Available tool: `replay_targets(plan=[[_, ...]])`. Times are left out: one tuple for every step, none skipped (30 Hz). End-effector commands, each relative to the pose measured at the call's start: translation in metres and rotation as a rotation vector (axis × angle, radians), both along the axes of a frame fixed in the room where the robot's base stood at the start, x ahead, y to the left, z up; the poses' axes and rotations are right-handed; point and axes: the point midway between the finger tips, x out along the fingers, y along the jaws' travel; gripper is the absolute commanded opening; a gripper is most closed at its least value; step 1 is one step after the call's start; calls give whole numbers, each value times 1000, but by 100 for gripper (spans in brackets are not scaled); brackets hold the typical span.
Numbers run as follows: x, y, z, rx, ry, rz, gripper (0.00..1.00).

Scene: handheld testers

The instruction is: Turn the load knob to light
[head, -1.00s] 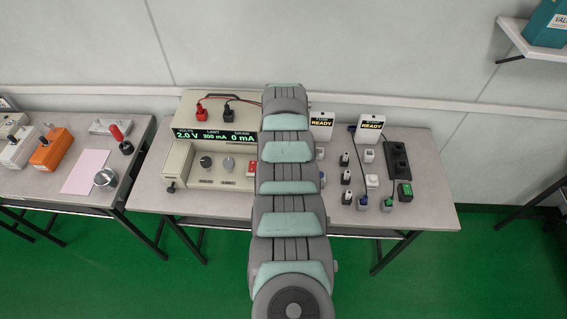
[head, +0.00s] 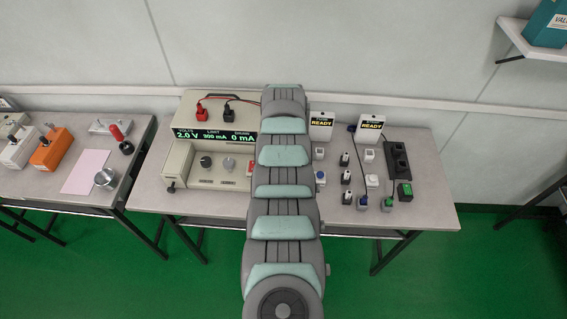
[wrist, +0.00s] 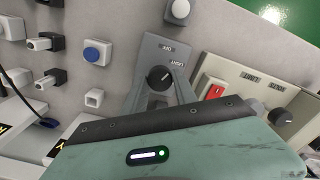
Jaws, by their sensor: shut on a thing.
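The load knob (wrist: 160,76) is a small black dial with a white pointer mark, on a grey box (wrist: 152,50) in the wrist view. Lettering that seems to include LIGHT is printed beside it, upside down. My gripper (wrist: 161,88) is shut on the knob, its grey fingers coming in from below in the picture. The fingers partly cover the knob's sides. In the head view my arm hides the gripper, the knob and the grey box.
The beige power supply (head: 178,162) with a red switch (wrist: 215,92) and knobs stands beside the grey box. A blue button (wrist: 92,54), a white button (wrist: 180,9) and several small connectors are close around. Two READY testers (head: 321,124) (head: 370,127) stand at the bench's back.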

Motion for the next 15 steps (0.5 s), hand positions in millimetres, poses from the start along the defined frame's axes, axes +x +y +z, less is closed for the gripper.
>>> replay_targets(plan=[[0, 1, -1, 0, -1, -43, 0], [0, 1, -1, 0, 0, -71, 0], [0, 1, -1, 0, 0, -109, 0], [0, 1, -1, 0, 0, -138, 0], [0, 1, -1, 0, 0, -166, 0], [0, 0, -1, 0, 0, -203, 0], [0, 0, -1, 0, 0, -229, 0], [0, 1, -1, 0, 0, -254, 0], [0, 1, -1, 0, 0, -287, 0], [0, 1, -1, 0, 0, -312, 0], [0, 1, -1, 1, 0, -335, 0], [0, 1, -1, 1, 0, -365, 0], [0, 1, -1, 1, 0, -385, 0], [0, 1, -1, 1, 0, -406, 0], [0, 1, -1, 1, 0, -431, 0]])
